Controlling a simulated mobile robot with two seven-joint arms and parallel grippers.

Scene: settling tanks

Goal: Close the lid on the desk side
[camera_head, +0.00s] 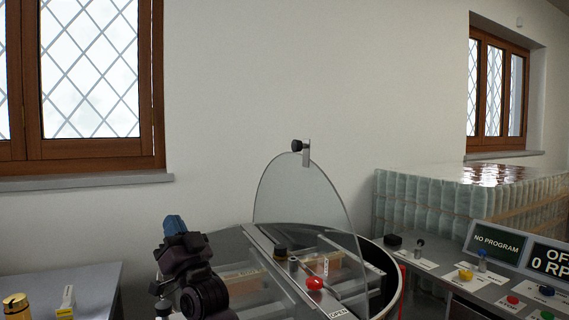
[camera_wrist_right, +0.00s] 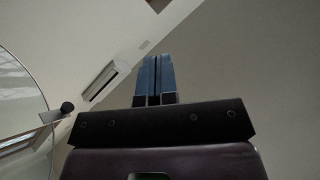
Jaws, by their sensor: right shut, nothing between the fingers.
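The clear half-round lid (camera_head: 300,200) stands raised, roughly upright, above the round tank (camera_head: 393,285). A black knob (camera_head: 297,146) on a small metal bracket sits at its top edge. The tank's half towards the control desk is uncovered. My right gripper (camera_head: 174,225), with blue fingertips, is to the left of the raised lid, apart from it, shut and empty. In the right wrist view its blue fingers (camera_wrist_right: 158,76) are together, with the lid (camera_wrist_right: 20,90) and knob (camera_wrist_right: 67,107) at the left. My left gripper is not in view.
The control desk (camera_head: 440,262) with several buttons and a "NO PROGRAM" display (camera_head: 497,243) stands to the right. A red knob (camera_head: 315,283) is on the tank's middle beam. A wrapped pallet (camera_head: 440,200) stands behind the desk. A grey table (camera_head: 85,285) is at the left.

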